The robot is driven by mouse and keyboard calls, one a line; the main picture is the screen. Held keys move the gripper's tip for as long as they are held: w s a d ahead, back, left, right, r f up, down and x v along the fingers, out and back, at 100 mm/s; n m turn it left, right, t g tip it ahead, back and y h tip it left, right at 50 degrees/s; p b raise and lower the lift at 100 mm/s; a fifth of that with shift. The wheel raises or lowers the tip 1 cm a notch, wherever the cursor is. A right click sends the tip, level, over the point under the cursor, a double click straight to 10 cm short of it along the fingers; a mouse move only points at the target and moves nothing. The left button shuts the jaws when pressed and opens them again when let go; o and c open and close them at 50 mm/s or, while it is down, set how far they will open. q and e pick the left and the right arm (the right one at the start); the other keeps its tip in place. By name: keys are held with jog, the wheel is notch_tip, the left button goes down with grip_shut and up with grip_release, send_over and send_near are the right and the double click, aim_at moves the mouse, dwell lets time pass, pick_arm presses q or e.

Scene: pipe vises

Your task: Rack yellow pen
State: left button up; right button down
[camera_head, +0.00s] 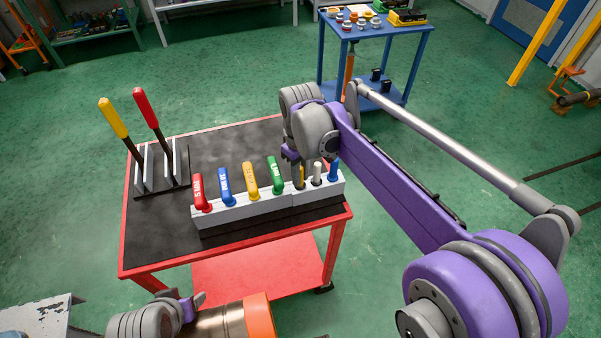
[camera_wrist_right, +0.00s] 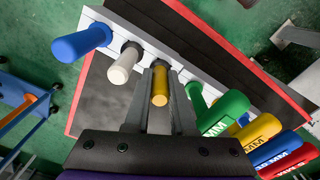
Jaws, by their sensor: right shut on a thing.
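The yellow pen (camera_head: 301,177) is upright at the right part of the light grey rack (camera_head: 240,211), in line with the white pen (camera_head: 317,173) and the blue pen (camera_head: 334,170). In the right wrist view the yellow pen (camera_wrist_right: 160,88) is between the two fingers of my right gripper (camera_wrist_right: 160,100), which is shut on it. The wrist hides part of it in the head view, and I cannot tell how deep its lower end sits. My left gripper (camera_head: 194,301) is low at the front, apart from the rack; its finger gap is unclear.
Red, blue, yellow and green hex-key handles (camera_head: 249,178) stand left of the pens. Two levers with yellow (camera_head: 113,118) and red (camera_head: 146,107) grips stand at the left of the red table (camera_head: 135,268). A blue cart (camera_head: 372,33) stands behind.

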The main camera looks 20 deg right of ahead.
jog(key=shift+f, duration=0.15)
jog(key=c, duration=0.7)
grip_release()
notch_tip(320, 180, up, 8)
jog(key=p, duration=0.5)
jog(key=shift+w+p, duration=0.1)
jog(key=shift+p, duration=0.2)
